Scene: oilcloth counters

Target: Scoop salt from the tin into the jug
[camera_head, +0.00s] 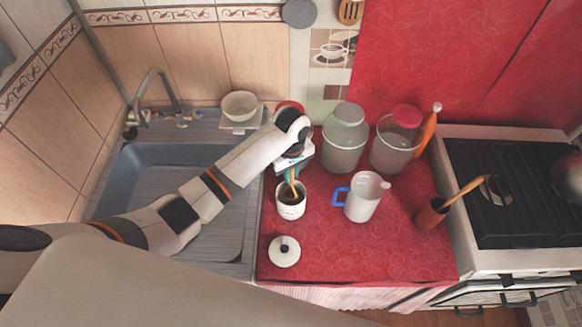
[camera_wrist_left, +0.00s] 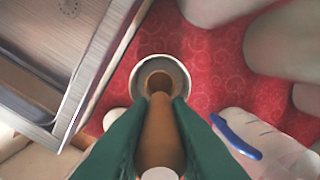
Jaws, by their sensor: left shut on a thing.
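The white tin (camera_head: 290,212) stands open on the red oilcloth, near the sink edge. Its round white lid (camera_head: 284,251) with a dark knob lies in front of it. My left gripper (camera_head: 291,174) is above the tin, shut on the wooden scoop (camera_wrist_left: 163,130). The scoop points down, its lower end within the tin's mouth (camera_wrist_left: 184,73). Whether it holds salt cannot be told. The white jug (camera_head: 364,200) with a blue handle stands upright to the right of the tin; its handle (camera_wrist_left: 237,137) shows in the left wrist view. My right gripper is not in view.
Two large canisters (camera_head: 343,150) stand behind the jug. A brown pot with a wooden utensil (camera_head: 432,214) stands to its right, before the stove (camera_head: 510,190). The sink (camera_head: 180,165) lies left. The oilcloth in front of the jug is clear.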

